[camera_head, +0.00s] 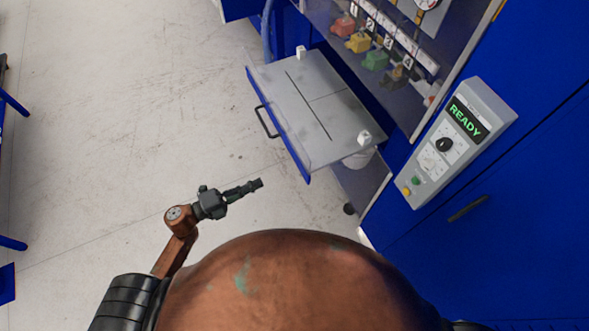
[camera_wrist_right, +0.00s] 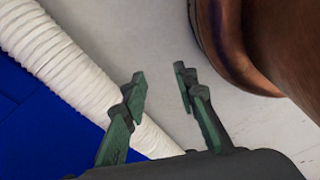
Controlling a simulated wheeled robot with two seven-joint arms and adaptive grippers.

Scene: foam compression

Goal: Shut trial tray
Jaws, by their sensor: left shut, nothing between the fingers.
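The trial tray (camera_head: 342,112) is a flat grey drawer with a blue front and a dark handle (camera_head: 266,122). It stands pulled out of the blue cabinet in the head view. My left gripper (camera_head: 257,185) is shut and empty, below and left of the tray's near corner, apart from the handle. My right gripper (camera_wrist_right: 160,74) shows only in the right wrist view. Its green-and-black fingers stand apart with nothing between them.
A grey control box (camera_head: 456,140) reading READY is on the cabinet, right of the tray. Coloured pieces (camera_head: 358,42) sit on a shelf above. A white ribbed hose (camera_wrist_right: 60,60) runs beside my right gripper. Floor left of the tray is clear.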

